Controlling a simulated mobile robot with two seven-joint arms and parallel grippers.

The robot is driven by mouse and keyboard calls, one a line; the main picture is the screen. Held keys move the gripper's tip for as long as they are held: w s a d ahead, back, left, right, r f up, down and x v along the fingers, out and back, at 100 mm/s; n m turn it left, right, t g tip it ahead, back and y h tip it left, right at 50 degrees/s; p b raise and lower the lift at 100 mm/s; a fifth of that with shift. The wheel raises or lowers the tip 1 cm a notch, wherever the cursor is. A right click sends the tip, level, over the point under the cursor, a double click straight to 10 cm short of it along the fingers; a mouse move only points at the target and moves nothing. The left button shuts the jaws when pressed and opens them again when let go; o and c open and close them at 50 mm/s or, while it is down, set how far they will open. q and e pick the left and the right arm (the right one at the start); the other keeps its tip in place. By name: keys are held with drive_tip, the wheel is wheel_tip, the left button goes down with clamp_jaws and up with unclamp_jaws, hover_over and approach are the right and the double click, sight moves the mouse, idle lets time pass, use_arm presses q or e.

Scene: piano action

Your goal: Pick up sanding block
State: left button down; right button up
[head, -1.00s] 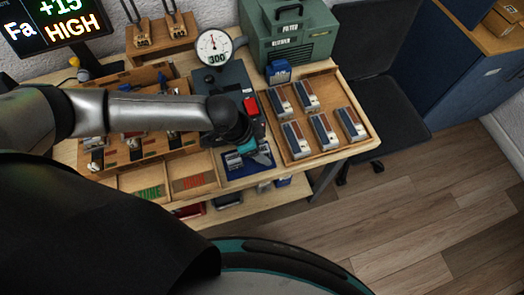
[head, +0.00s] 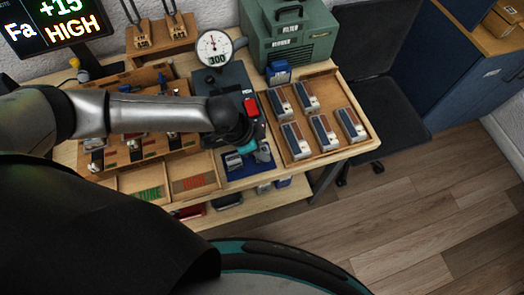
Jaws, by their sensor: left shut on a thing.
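My left arm reaches in from the left. Its gripper (head: 250,157) points down over a blue mat (head: 236,174) at the front of the bench. The gripper is shut on what I take to be the sanding block (head: 233,161), a small greyish piece low at the fingers. The wrist and fingers hide most of it, and I cannot tell whether it still touches the mat. My right gripper is not in view.
A wooden tray (head: 298,155) with several grey-and-brown blocks stands to the right. A dial gauge (head: 214,47), a green case (head: 290,40) and a red-topped device (head: 251,108) stand behind. Wooden compartments (head: 150,184) lie to the left.

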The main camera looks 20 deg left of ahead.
use_arm(q)
drive_tip(key=shift+r, duration=0.1)
wheel_tip(320, 180, up, 20)
drive_tip(key=p, duration=0.3)
idle(0.3)
drive_tip(key=c, duration=1.2)
unclamp_jaws()
clamp_jaws()
